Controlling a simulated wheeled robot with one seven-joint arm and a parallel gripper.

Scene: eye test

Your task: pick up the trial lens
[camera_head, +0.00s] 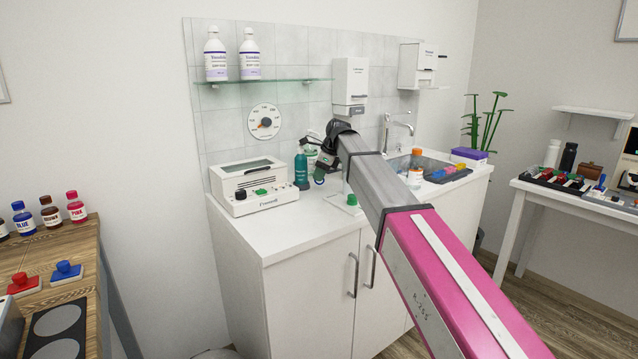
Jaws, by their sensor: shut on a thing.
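My gripper (320,172) is at the far end of my arm, low over the back of the white counter (315,222), just right of a teal bottle. It is shut on a small dark, round-rimmed thing, which looks like the trial lens (319,180). The thing is small and partly hidden by the fingers, so its details are hard to tell. I cannot tell whether it touches the counter.
A white device (252,187) and the teal bottle (301,170) stand left of my gripper. A green-topped item (352,200) is near the front. The sink (430,163) and orange-capped bottles (416,170) are right. The front left counter is clear.

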